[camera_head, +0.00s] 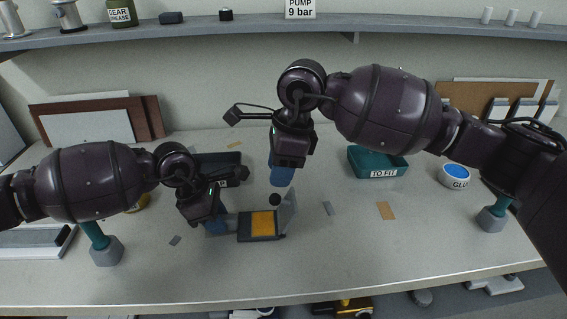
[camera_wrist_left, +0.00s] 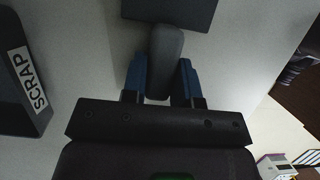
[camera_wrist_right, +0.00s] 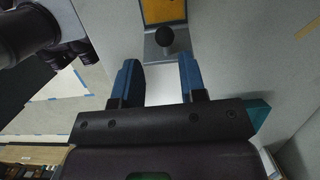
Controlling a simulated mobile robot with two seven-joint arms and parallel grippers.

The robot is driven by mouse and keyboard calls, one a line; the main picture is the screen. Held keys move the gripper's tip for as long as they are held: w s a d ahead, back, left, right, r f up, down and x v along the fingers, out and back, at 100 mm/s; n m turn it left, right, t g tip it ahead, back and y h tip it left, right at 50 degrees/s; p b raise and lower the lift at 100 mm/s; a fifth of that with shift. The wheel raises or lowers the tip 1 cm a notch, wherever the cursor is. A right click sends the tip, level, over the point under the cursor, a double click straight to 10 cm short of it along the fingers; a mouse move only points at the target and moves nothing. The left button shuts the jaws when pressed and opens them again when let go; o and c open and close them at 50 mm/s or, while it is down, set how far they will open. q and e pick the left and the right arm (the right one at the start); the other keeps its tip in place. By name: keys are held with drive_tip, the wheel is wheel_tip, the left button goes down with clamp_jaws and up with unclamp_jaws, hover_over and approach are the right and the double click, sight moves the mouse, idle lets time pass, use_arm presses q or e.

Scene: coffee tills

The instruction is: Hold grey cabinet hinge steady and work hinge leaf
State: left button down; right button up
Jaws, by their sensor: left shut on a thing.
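The grey cabinet hinge lies on the bench, with a dark base (camera_head: 258,238) and an orange pad (camera_head: 264,223). Its grey leaf (camera_head: 288,212) stands raised at the right end, with a black ball knob (camera_head: 275,199). The knob (camera_wrist_right: 165,36) and orange pad (camera_wrist_right: 163,10) also show in the right wrist view. My left gripper (camera_head: 222,226) is shut on the hinge's grey grip at its left end; this grip (camera_wrist_left: 165,52) shows between the blue fingers in the left wrist view. My right gripper (camera_head: 281,182) is open and empty, just above the knob, fingers pointing down.
A dark SCRAP bin (camera_wrist_left: 22,85) stands behind my left gripper. A teal TO FIT bin (camera_head: 378,162) and a GLUE bowl (camera_head: 456,178) stand at the right. Small scraps lie on the bench (camera_head: 340,260), which is clear in front. A shelf (camera_head: 400,36) runs along the wall.

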sight(276, 194)
drive_tip(key=x, duration=0.7)
drive_tip(key=shift+w+d+f, duration=0.15)
drive_tip(key=shift+d+f, duration=0.15)
drive_tip(key=shift+d, duration=0.05)
drive_tip(key=shift+r, duration=0.1)
drive_tip(key=c, duration=0.4)
